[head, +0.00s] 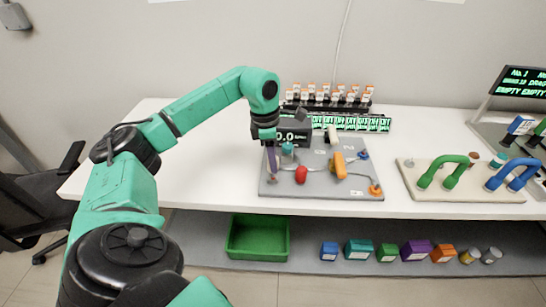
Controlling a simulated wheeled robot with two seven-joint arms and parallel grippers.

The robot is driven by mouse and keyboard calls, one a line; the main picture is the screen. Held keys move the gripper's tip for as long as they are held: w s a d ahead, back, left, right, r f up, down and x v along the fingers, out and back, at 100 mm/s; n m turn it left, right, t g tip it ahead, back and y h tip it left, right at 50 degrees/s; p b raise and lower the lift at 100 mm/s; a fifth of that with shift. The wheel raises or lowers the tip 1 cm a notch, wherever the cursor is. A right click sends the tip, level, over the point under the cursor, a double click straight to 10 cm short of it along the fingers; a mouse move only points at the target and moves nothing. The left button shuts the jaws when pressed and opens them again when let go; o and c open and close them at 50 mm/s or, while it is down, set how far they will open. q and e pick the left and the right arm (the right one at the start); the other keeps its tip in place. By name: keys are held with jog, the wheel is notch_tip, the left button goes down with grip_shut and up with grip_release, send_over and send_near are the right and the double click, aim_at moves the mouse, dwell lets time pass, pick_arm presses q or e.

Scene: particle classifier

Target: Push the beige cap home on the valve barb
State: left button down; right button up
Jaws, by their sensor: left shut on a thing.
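My left gripper (266,140) points down over the left part of the grey board and is shut on a slim purple piece (272,160). The purple piece's lower end is close to a small brownish knob (272,178) on the board; I cannot tell whether they touch. A pale beige, upright piece (332,134) at the back of the board looks like the cap, but it is too small to be sure. An orange valve-like body (340,165) stands on the board; its barb cannot be made out. My right gripper is not in view.
The grey board (310,189) also bears a red knob (301,175), a teal part (287,149) and a blue part (363,155). Racked vials (325,97) stand behind. A beige board with green (445,168) and blue handles is at right. The table's left is clear.

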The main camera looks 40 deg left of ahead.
pick_arm(q)
jog(key=shift+r+p, duration=0.1)
jog(key=shift+p, duration=0.45)
dwell(1.1)
jog(key=shift+s+f+b, duration=0.1)
jog(key=shift+f+b, duration=0.95)
jog(key=shift+f, duration=0.6)
jog(key=shift+f, duration=0.2)
jog(key=shift+c, duration=2.1)
grip_release()
jog(key=shift+r, duration=0.1)
notch_tip(320, 180, up, 14)
jog(key=s+a, duration=0.1)
jog(key=shift+a+r+p, duration=0.15)
jog(key=shift+r+p, duration=0.05)
jog(key=shift+p, duration=0.2)
